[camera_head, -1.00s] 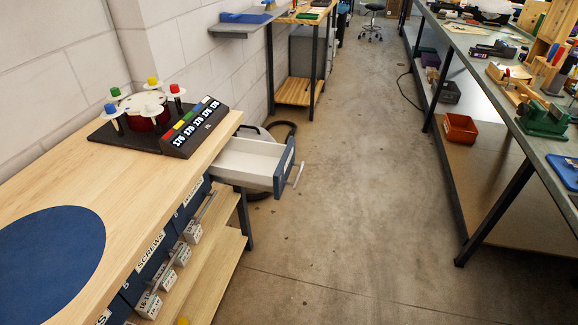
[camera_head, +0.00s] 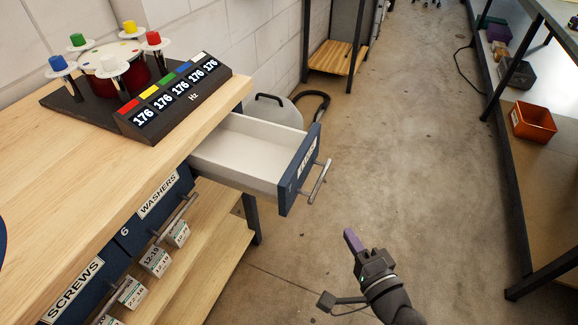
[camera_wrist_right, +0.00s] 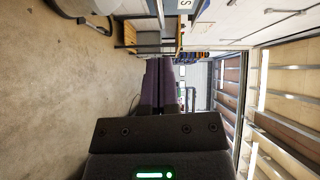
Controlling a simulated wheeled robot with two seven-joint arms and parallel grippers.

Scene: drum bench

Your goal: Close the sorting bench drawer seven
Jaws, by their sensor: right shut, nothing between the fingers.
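The open drawer (camera_head: 250,160) sticks out from the right end of the wooden sorting bench (camera_head: 90,150). It is white inside and looks empty, with a blue front (camera_head: 299,170), a label partly hidden by the angle, and a metal bar handle (camera_head: 320,182). My right gripper (camera_head: 352,240) is shut and empty, below and to the right of the drawer front, apart from it. Its dark purple fingers (camera_wrist_right: 158,85) show together in the right wrist view. My left gripper is not in view.
A drawer labelled WASHERS (camera_head: 158,195) and one labelled SCREWS (camera_head: 75,290) sit flush under the bench top. A drum device with a 176 Hz display (camera_head: 175,100) stands on top. A black hose (camera_head: 312,105) lies behind the drawer. The floor (camera_head: 420,170) to the right is clear.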

